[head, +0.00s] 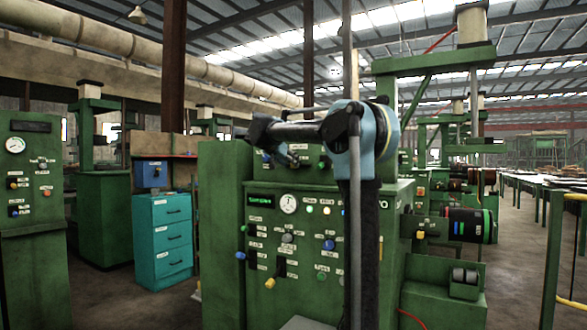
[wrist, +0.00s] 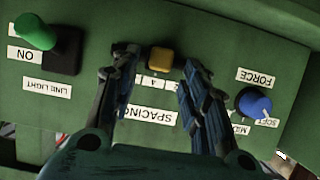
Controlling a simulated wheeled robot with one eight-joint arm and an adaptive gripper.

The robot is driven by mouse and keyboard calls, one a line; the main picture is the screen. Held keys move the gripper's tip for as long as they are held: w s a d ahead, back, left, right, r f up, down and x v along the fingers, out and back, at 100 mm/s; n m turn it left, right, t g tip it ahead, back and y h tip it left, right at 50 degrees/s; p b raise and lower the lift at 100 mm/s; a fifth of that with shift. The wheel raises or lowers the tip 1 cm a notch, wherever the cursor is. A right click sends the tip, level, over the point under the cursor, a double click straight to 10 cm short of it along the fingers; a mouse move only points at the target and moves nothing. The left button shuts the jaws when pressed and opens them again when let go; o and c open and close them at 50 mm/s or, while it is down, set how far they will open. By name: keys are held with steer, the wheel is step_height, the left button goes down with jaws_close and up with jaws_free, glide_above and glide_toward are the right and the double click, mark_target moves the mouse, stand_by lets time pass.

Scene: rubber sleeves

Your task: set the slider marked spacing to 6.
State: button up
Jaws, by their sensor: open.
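In the wrist view, which shows the panel upside down, the spacing slider has a yellow square knob (wrist: 160,60). A white number strip (wrist: 153,84) lies beside it; a 4 can be read, and the other numbers are partly hidden. The label SPACING (wrist: 152,115) is partly covered by a finger. My gripper (wrist: 159,68) is open, with one dark finger on each side of the knob. A gap shows on both sides, and contact cannot be seen. The slider's exact setting cannot be read. In the head view I cannot pick out this slider.
In the wrist view, a green LINE LIGHT switch (wrist: 36,32) stands left of the fingers and a blue FORCE knob (wrist: 254,103) stands close on the right. In the head view, the green machine (head: 225,230) carries several controls; a teal drawer cabinet (head: 162,240) stands left.

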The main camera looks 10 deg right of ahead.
steer(key=shift+x, duration=2)
